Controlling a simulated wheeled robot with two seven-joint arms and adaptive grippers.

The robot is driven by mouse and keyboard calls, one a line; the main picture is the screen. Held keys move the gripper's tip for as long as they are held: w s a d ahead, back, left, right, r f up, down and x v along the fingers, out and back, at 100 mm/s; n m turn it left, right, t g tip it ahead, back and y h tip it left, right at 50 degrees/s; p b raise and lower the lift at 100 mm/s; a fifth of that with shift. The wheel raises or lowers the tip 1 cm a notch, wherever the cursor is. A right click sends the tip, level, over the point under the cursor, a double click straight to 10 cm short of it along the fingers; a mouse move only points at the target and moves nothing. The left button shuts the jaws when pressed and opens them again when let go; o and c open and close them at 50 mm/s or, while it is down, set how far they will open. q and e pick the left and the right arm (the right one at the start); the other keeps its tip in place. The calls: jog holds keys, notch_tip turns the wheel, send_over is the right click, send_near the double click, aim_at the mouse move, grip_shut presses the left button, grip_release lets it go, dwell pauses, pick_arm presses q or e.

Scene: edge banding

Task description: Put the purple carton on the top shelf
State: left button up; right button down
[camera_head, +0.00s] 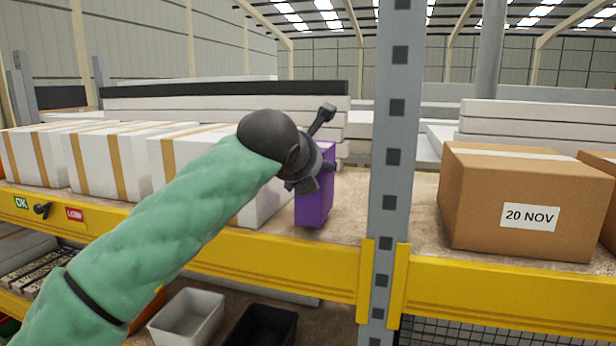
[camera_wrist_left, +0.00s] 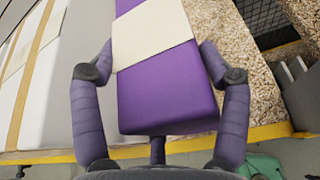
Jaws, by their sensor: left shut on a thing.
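The purple carton (camera_head: 314,205) is upright at the top shelf, near its front edge, just left of the grey post. In the left wrist view the carton (camera_wrist_left: 168,95) has a pale band across it and fills the space between the fingers. My left gripper (camera_head: 314,152) reaches in from the left and is shut on the carton, a finger on each side. The top shelf (camera_head: 346,205) has a chipboard deck and a yellow front beam. I cannot tell whether the carton's base touches the deck. My right gripper is not in view.
White cartons with tan straps (camera_head: 120,160) stand close on the left. The grey post (camera_head: 393,150) rises on the right, with a brown box (camera_head: 520,195) marked 20 NOV beyond it. Bare deck lies between carton and post. Bins (camera_head: 187,316) sit below.

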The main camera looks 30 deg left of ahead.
pick_arm(q)
jog(key=shift+s+a+f, duration=0.1)
jog(key=shift+s+f, duration=0.15)
jog(key=shift+f, duration=0.7)
jog(key=shift+w+f, duration=0.1)
jog(key=shift+w, duration=0.05)
jog(key=o, duration=1.4)
